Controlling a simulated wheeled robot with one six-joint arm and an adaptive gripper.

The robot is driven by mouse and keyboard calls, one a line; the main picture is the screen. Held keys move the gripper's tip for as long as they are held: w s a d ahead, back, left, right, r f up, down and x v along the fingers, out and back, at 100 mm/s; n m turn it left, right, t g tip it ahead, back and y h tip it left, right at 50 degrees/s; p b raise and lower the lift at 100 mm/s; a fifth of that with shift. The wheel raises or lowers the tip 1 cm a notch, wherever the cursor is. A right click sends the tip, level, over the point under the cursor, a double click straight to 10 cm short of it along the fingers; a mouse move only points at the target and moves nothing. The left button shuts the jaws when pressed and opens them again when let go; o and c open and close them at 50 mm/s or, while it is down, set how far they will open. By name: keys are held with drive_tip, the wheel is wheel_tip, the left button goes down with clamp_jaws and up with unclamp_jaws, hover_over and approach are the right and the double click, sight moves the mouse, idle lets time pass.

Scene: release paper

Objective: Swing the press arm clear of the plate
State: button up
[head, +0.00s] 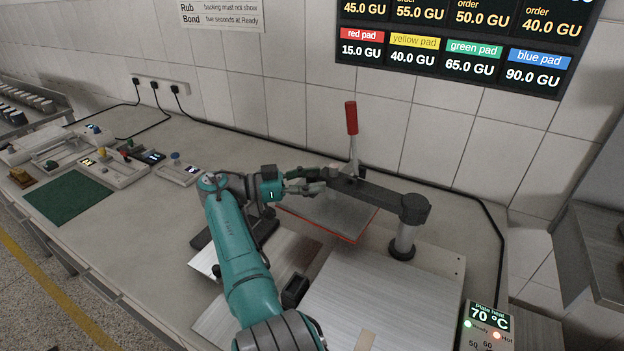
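The press arm (378,194) is a dark bar on a round post at its right end. It reaches to the left and back, with an upright red handle (351,118). A grey platen with a red edge (335,214) hangs under it, behind and left of the bare silver plate (385,305). In this view the platen does not cover the plate's middle. My gripper (322,181) is at the left end of the press arm, close beside it. Contact is unclear, and the fingertips are too small to tell how far apart they are.
A display (487,322) at the front right reads 70 °C. A green mat (68,197) and several small devices stand on the bench at left. A tiled wall with a price board (455,45) rises behind. A black cable runs along the wall. The bench's left middle is clear.

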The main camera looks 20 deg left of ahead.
wheel_tip(320, 180, up, 10)
drive_tip(key=shift+r, duration=0.1)
idle(0.6)
idle(0.4)
